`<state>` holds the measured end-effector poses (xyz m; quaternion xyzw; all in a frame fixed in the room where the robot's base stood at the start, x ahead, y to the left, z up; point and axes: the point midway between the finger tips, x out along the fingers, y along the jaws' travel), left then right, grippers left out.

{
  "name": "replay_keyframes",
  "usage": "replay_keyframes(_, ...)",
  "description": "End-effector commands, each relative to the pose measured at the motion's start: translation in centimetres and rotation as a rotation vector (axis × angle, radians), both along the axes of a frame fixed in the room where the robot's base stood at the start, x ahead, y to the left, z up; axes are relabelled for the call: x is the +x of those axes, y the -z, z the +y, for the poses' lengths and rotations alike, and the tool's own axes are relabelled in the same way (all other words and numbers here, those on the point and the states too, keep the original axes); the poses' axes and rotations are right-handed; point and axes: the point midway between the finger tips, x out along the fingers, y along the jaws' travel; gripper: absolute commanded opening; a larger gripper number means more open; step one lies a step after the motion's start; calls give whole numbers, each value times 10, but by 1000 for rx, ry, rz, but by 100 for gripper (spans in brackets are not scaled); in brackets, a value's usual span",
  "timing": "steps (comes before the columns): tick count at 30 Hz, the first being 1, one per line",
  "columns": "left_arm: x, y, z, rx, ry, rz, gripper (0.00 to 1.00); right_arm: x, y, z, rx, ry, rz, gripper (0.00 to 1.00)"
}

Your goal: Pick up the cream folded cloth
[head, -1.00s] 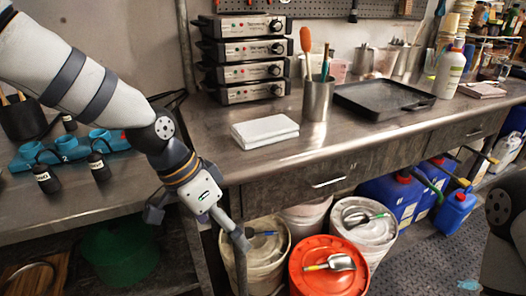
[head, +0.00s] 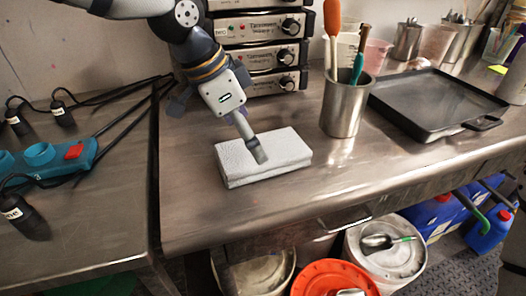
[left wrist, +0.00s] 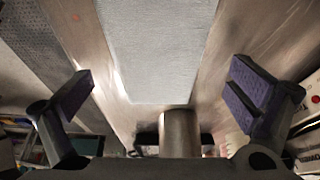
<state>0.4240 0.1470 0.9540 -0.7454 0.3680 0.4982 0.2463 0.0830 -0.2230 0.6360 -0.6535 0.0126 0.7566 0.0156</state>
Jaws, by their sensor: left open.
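The cream folded cloth (head: 262,158) looks whitish and lies flat as a thick stack on the metal bench. In the left wrist view the cloth (left wrist: 160,45) fills the upper middle, between the two finger pads in the picture. My left gripper (head: 214,122) is open and empty over the cloth's back left part. One finger overlaps the cloth's top in the head view; I cannot tell whether it touches. The other finger is left of the cloth, behind the gripper body. In the left wrist view the gripper (left wrist: 163,93) shows both fingers wide apart. My right gripper is not in view.
A metal cup with utensils (head: 344,108) stands right of the cloth. A black tray (head: 436,100) lies farther right. Stacked grey devices (head: 262,56) stand behind my gripper. The bench in front of the cloth is clear. Buckets, including one with an orange lid (head: 330,280), stand below.

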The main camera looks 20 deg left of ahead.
Motion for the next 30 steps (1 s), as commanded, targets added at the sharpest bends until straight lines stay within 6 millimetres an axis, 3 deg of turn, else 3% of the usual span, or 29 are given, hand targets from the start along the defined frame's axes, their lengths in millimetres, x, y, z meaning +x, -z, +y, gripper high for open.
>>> replay_keyframes(6, 12, 37, -20, 1, 2, 5, 100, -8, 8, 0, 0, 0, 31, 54)
replay_keyframes(14, 14, 40, -22, -1, 0, -4, 100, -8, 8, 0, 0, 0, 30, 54)
replay_keyframes(21, 14, 40, -22, 0, 0, -3, 54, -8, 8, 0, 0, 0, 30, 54)
replay_keyframes(30, 14, 39, -22, 0, 1, -2, 53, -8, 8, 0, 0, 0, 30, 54)
